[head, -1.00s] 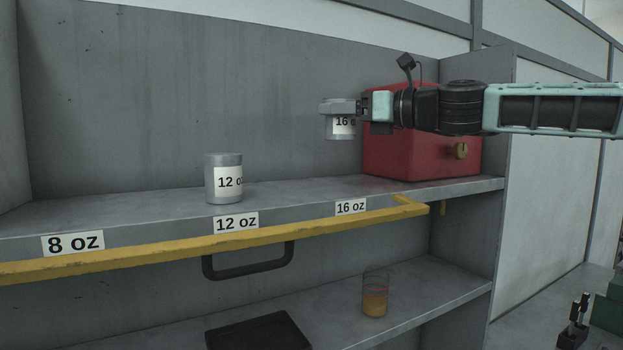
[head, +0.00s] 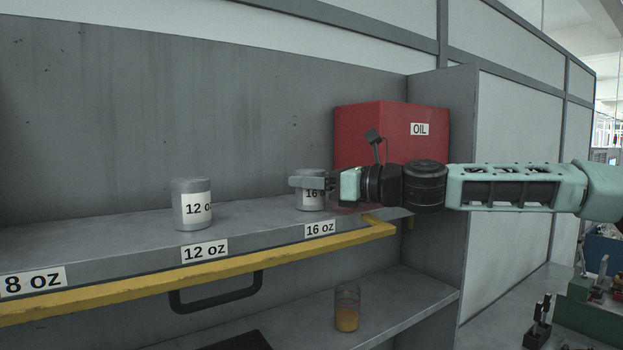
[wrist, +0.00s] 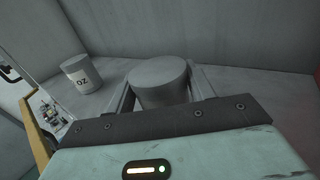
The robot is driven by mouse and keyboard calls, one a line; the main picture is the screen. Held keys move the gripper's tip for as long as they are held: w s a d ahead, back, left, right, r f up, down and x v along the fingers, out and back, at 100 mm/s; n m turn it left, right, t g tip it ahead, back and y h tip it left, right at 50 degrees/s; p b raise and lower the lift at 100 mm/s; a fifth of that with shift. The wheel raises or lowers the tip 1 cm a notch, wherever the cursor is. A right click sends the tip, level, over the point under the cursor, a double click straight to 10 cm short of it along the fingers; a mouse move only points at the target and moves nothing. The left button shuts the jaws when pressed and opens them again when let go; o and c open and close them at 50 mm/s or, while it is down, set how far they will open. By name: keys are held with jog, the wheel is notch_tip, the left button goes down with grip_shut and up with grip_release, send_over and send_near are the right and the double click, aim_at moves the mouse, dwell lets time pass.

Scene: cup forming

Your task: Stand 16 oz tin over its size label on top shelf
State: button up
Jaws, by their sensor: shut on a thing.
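The 16 oz tin (head: 312,203) is a grey cylinder with a white label. My gripper (head: 308,183) is shut on it near its top, from the right. The tin is upright, at or just above the top shelf (head: 110,237), behind the 16 oz size label (head: 320,229). I cannot tell for sure whether its base touches the shelf. In the wrist view the tin (wrist: 158,78) sits between the two fingers. The 12 oz tin (head: 192,205) stands upright on the shelf to the left, behind the 12 oz label (head: 205,250); it also shows in the wrist view (wrist: 82,76).
A red OIL box (head: 372,128) stands behind my gripper at the shelf's right end. A yellow rail (head: 200,275) runs along the front edge. The 8 oz label (head: 33,281) is at the left, with clear shelf behind it. A glass with orange liquid (head: 347,310) stands on the lower shelf.

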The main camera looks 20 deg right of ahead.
jog(key=o, duration=1)
jog(key=shift+s+d, duration=0.1)
jog(key=shift+d, duration=0.05)
jog(key=shift+b+v, duration=2.9)
jog(key=shift+v, duration=2.95)
jog(key=shift+r, duration=0.1)
